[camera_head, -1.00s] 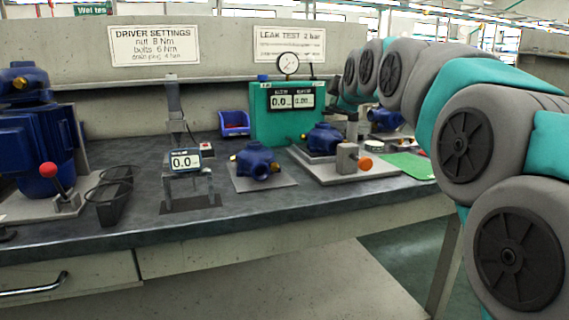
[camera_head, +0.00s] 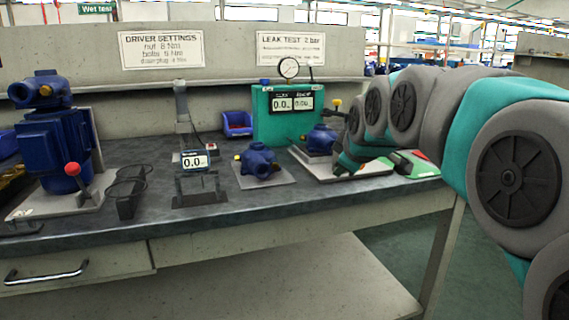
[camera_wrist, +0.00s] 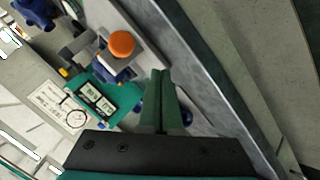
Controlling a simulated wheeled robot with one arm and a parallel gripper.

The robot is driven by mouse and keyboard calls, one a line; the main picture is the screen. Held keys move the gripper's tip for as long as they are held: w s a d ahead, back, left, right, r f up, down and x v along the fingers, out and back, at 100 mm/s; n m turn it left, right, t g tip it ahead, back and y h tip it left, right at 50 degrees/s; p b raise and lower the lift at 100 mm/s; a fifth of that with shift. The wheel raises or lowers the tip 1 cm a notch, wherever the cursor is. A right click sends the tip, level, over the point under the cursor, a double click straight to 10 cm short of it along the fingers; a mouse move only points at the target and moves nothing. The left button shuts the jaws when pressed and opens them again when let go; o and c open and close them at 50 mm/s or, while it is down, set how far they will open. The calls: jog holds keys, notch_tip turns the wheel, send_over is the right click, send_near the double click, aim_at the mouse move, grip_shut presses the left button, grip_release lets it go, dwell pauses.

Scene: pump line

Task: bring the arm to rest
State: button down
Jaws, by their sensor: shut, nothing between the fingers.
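My gripper (camera_wrist: 160,80) shows in the wrist view with its two fingers together and nothing between them. In the head view my arm reaches in from the right and bends down over the right part of the bench. The gripper itself is hard to make out there. In the wrist view the fingers lie beside a test fixture with an orange knob (camera_wrist: 121,43), apart from it as far as I can tell.
The bench (camera_head: 225,222) carries a blue pump with a red-knobbed lever (camera_head: 72,169), a small display stand (camera_head: 195,162), a blue housing on a plate (camera_head: 258,161) and a green leak tester (camera_head: 262,124). Floor (camera_head: 395,250) is clear at the lower right.

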jog(key=s+d+f+m+g+p, duration=0.1)
jog(key=s+f+m+g, duration=0.3)
jog(key=s, duration=0.9)
jog(key=s+d+f+m+g+p, duration=0.1)
jog(key=s+f+m+g+p, duration=0.2)
jog(key=s+f, duration=0.6)
jog(key=s+d+f+m+g+h+p, duration=0.1)
jog(key=s+f+m+g, duration=0.3)
jog(key=s, duration=1.4)
notch_tip(320, 180, down, 3)
jog(key=shift+s+f+m+g+p, duration=0.2)
jog(key=shift+m+g+p, duration=0.15)
jog(key=shift+p, duration=0.5)
